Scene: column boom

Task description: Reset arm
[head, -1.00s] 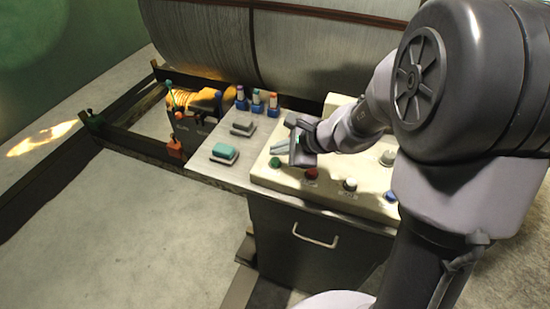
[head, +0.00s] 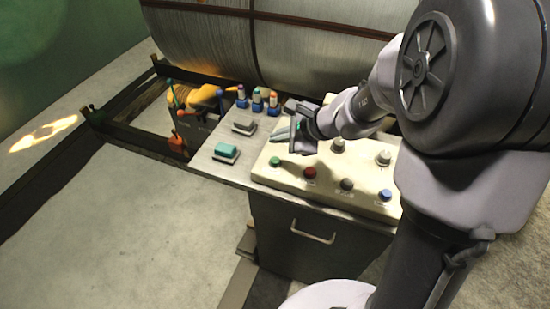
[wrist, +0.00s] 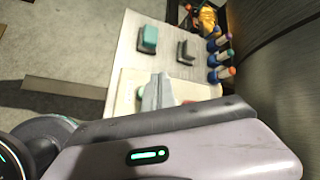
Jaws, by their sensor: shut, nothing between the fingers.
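My gripper (head: 281,134) is over the far left part of the cream control panel (head: 325,187) in the head view. Its pale fingers are together and empty, pointing left. The wrist view also shows the closed fingers (wrist: 158,92) above the panel. The panel's front row has a green button (head: 275,161), a red button (head: 310,173), a dark grey button (head: 347,184) and a blue button (head: 385,195). Two knobs show behind them, one at the middle (head: 338,146) and one at the right (head: 384,158). The wrist housing hides much of the panel in the wrist view.
A teal block (head: 226,152) and a grey block (head: 244,128) sit on the metal tabletop left of the panel. Several blue-based bottles (head: 257,101) stand behind them. A large cable drum (head: 300,50) rises at the back. Open floor (head: 110,220) lies at left.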

